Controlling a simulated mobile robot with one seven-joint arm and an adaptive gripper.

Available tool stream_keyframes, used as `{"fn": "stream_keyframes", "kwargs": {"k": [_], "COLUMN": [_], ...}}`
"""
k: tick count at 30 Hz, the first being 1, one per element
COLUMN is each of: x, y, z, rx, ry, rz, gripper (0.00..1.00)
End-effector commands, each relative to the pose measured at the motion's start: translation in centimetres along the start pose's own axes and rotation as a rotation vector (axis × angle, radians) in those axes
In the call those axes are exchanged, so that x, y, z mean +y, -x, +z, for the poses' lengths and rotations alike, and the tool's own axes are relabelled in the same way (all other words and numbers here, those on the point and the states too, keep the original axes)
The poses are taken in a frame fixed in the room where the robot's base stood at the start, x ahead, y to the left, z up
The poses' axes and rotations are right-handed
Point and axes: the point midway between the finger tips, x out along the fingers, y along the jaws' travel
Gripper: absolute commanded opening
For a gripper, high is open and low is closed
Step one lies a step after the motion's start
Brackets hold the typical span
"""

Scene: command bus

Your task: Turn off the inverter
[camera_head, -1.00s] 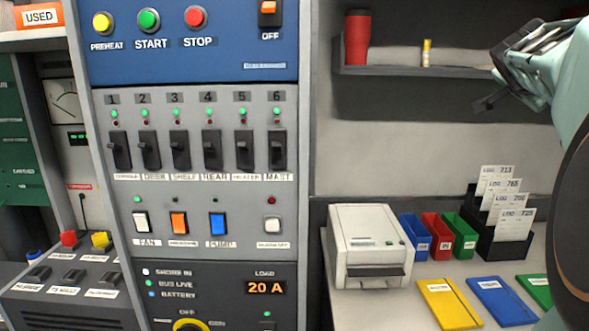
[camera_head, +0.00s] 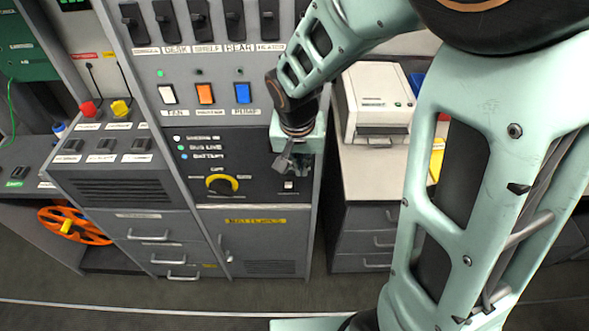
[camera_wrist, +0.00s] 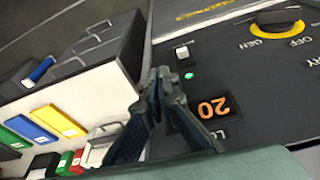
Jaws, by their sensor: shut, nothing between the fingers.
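My gripper (camera_head: 284,163) is in front of the lower black panel, near its right side. In the wrist view its fingers (camera_wrist: 163,80) are closed together and empty, beside the orange load display reading 20 (camera_wrist: 212,107). A small white switch (camera_wrist: 182,53) with a lit green lamp (camera_wrist: 189,75) lies just past the fingertips; the same switch (camera_head: 289,184) shows just below the gripper in the head view. The fingers look apart from it, though the gap is hard to judge. My gripper hides the load display in the head view.
A yellow-ringed rotary knob (camera_head: 221,184) sits left on the same panel. White (camera_head: 167,94), orange (camera_head: 205,93) and blue (camera_head: 242,92) switches are above. A white printer (camera_head: 377,103) stands on the counter to the right. Cabinet drawers (camera_head: 160,248) and open floor are below.

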Motion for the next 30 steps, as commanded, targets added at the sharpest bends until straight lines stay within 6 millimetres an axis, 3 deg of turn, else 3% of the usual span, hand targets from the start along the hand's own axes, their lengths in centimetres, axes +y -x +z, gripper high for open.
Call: {"fn": "stream_keyframes", "kwargs": {"k": [3,6,17,23,30], "x": [-2.9,-3.7,-3.8,-3.9,-4.2], "y": [0.7,1.1,1.1,-0.8,-4.8], "z": [0.1,0.1,0.1,0.0,-0.2], "rx": [0.047,0.062,0.064,0.061,0.06], "ry": [0.077,0.104,0.105,0.104,0.105], "rz": [-0.051,-0.067,-0.068,-0.066,-0.066], "gripper": [0.0,0.0,0.0,0.0,0.0]}}
